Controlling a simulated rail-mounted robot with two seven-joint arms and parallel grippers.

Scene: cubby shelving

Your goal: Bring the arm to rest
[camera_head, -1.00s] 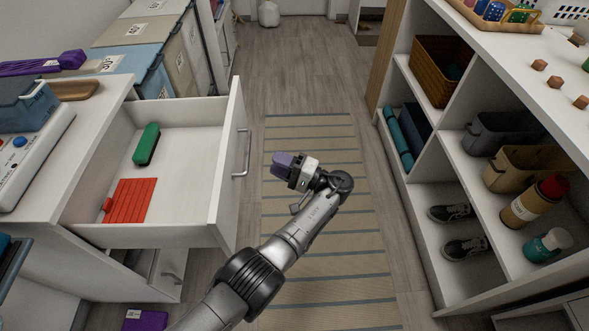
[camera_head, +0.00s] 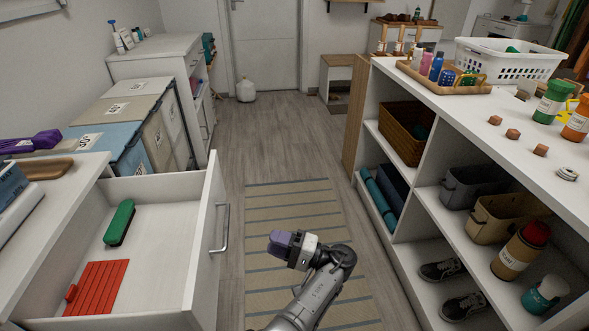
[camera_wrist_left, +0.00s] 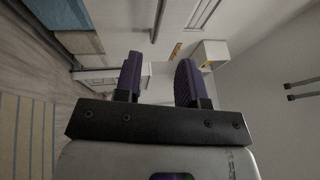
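My left gripper (camera_head: 281,243) is in the lower middle of the head view, above the striped rug and to the right of the open drawer. It touches nothing. In the left wrist view its two purple fingers (camera_wrist_left: 158,82) stand apart with nothing between them, so it is open and empty. My left arm (camera_head: 318,295) comes in from the bottom edge, bent at the wrist. My right gripper is in neither view.
The open drawer (camera_head: 160,195) juts out at left, holding a green brush (camera_head: 119,222) and a red folded item (camera_head: 97,288). Cubby shelving (camera_head: 397,200) with bins and shoes stands at right. The striped rug (camera_head: 290,200) and floor between are clear.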

